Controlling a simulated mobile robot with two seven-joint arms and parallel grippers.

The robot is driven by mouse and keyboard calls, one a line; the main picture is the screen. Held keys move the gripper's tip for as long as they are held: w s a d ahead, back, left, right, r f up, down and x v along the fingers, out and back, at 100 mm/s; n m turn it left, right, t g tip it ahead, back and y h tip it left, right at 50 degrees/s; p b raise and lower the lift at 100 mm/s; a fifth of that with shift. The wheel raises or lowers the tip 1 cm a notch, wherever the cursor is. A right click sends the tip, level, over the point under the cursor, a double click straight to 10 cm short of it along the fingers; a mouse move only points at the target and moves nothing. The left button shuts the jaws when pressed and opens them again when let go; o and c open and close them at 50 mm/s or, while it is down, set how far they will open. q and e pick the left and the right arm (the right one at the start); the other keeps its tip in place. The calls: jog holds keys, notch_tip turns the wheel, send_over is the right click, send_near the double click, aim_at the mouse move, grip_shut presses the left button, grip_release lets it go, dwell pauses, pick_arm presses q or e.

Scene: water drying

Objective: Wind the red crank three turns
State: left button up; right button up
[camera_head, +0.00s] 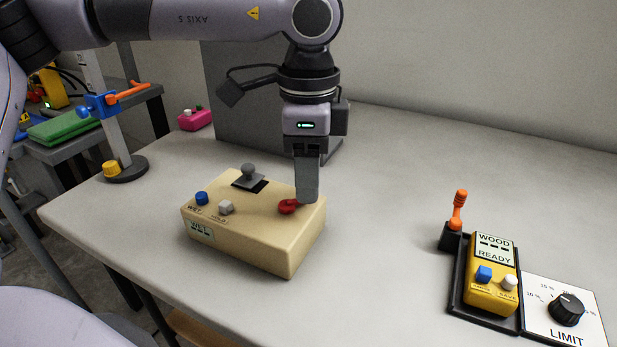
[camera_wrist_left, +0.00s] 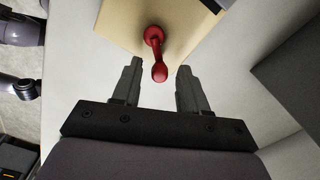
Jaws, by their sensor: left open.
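The red crank (camera_head: 288,207) sits on the top right part of a beige box (camera_head: 270,247). The box has a blue button, a white button, a grey knob lever and a small display. My left gripper (camera_head: 306,185) points down over the crank's end of the box and hides part of the crank. In the left wrist view the gripper (camera_wrist_left: 158,78) is open, and the crank (camera_wrist_left: 155,50) has its knob end between and just beyond the two fingertips. I cannot tell whether a finger touches it. My right gripper is not in view.
A yellow device (camera_head: 491,280) in a black tray, an orange lever (camera_head: 458,210) and a LIMIT dial (camera_head: 567,309) stand at the right. A pink box (camera_head: 194,120) and a post with a blue clamp (camera_head: 101,105) are at the back left. The table between is clear.

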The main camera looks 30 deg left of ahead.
pick_arm(q)
jog(key=shift+f, duration=0.3)
grip_shut()
jog(key=shift+d+m, duration=0.1)
jog(key=shift+m, duration=0.3)
